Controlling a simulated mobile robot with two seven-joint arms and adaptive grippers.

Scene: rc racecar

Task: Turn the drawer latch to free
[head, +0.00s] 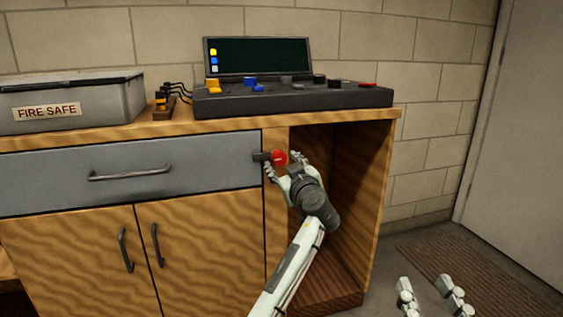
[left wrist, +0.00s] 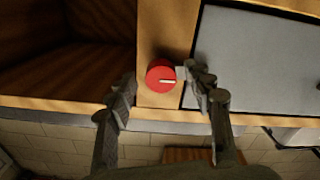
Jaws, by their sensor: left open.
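The drawer latch has a round red knob (head: 279,157) with a dark bar (head: 261,157) pointing left over the right edge of the grey drawer front (head: 70,181). In the left wrist view the red knob (left wrist: 160,76) has a pale line across its face, and a grey bar (left wrist: 182,72) reaches toward the drawer. My left gripper (head: 282,168) is open at the knob. Its two fingers stand on either side of the knob in the wrist view; I cannot tell if they touch it. My right gripper (head: 432,296) shows at the bottom right, fingers apart, away from the cabinet.
The drawer is shut, with a dark handle (head: 130,174). Two cupboard doors (head: 85,255) are below it. An open compartment (head: 345,180) lies right of the latch. A black console (head: 290,98) and a grey FIRE SAFE box (head: 110,95) stand on top.

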